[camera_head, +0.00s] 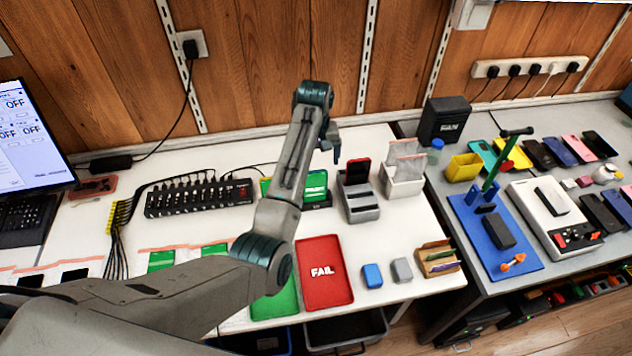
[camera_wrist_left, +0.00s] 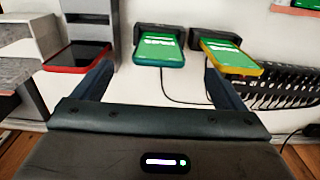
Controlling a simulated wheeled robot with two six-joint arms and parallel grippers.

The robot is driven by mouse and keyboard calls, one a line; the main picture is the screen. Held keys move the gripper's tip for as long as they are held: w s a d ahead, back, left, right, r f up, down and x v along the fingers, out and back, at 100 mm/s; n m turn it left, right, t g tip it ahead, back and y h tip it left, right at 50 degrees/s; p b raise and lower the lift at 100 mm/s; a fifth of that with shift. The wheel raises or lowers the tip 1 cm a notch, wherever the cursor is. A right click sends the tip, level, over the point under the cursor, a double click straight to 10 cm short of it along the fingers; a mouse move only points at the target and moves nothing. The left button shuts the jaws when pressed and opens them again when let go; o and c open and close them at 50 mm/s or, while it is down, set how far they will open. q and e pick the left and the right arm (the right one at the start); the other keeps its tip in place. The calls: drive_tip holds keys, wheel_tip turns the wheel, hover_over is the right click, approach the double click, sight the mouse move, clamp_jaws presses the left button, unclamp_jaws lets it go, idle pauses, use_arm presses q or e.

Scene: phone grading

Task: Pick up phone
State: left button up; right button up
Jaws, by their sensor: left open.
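In the left wrist view, a teal-cased phone (camera_wrist_left: 160,48) with a lit green screen lies tilted on a dark stand (camera_wrist_left: 163,28). A yellow-cased phone (camera_wrist_left: 231,55), also lit green, is on a similar stand to its right. A red-cased phone (camera_wrist_left: 77,58) with a dark screen rests at the grey rack on the left. My left gripper (camera_wrist_left: 157,74) is open, with its fingers either side of the teal phone's near end; contact cannot be told. In the head view, my left gripper (camera_head: 331,143) is above the bench, and my arm partly hides the green-screened phones (camera_head: 315,184). My right gripper is not in view.
The grey rack (camera_head: 361,207) and a white bin (camera_head: 404,180) stand right of the gripper. A black multi-port hub (camera_head: 199,198) with cables is on the left. A red FAIL mat (camera_head: 325,285) lies at the front. Bare bench lies between mat and rack.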

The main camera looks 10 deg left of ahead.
sight(315, 172)
use_arm(q)
drive_tip(key=f, duration=0.2)
drive_tip(key=f+p, duration=0.1)
drive_tip(key=f, duration=0.1)
drive_tip(key=f+p, duration=0.1)
drive_tip(key=shift+w+f, duration=0.3)
drive_tip(key=shift+f, duration=0.1)
wheel_tip(315, 172, down, 2)
drive_tip(key=shift+a+f+p, duration=0.1)
drive_tip(key=shift+p, duration=0.35)
drive_tip(key=shift+f, duration=0.5)
drive_tip(key=c, duration=1.1)
drive_tip(key=shift+c, duration=0.4)
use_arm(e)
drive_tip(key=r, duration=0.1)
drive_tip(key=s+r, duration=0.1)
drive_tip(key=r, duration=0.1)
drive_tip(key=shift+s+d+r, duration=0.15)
use_arm(q)
drive_tip(key=shift+w, duration=0.1)
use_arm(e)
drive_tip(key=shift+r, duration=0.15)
